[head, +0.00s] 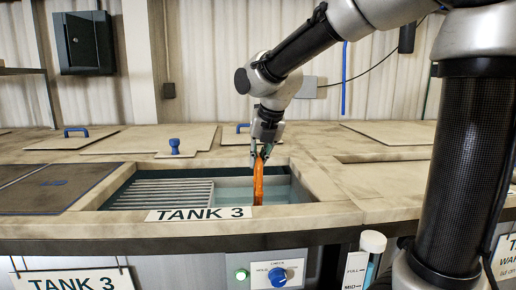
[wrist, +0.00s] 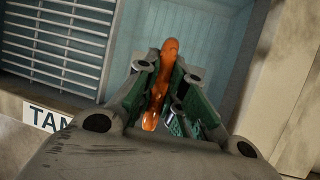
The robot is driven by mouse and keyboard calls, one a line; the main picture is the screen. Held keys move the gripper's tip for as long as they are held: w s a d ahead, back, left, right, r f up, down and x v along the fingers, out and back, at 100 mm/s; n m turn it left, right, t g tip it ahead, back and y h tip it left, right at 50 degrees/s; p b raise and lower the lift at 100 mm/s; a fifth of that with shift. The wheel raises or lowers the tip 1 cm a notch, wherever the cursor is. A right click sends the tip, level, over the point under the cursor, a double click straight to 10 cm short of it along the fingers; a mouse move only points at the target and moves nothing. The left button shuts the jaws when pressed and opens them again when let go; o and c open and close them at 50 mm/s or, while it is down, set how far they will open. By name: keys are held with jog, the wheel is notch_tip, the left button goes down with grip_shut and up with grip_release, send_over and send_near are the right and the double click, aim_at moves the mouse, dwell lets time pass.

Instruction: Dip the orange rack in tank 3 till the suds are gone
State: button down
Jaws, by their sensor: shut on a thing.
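The orange rack (head: 258,180) hangs upright below my gripper (head: 262,150) in the head view, over the right part of the tank 3 opening. My gripper (wrist: 164,88) is shut on it, with the green finger pads on both sides of the orange piece (wrist: 157,100) in the wrist view. Its lower part reaches down into the opening behind the front rim. I cannot tell how deep it sits in the liquid. Tank 3 (head: 120,205) has a grey slatted grate (head: 165,194) on its left and bluish liquid (head: 225,202) on its right. I cannot make out suds on the rack.
A "TANK 3" label (head: 200,214) sits on the front rim. Lids with blue handles (head: 76,132) lie on the counter behind. A blue knob (head: 278,277) and a green light (head: 242,274) are on the front panel. A level tube (head: 372,245) stands at the front right.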

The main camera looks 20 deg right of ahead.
jog(key=shift+f, duration=0.15)
dwell(0.3)
dwell(1.7)
jog(key=shift+a, duration=0.15)
dwell(1.9)
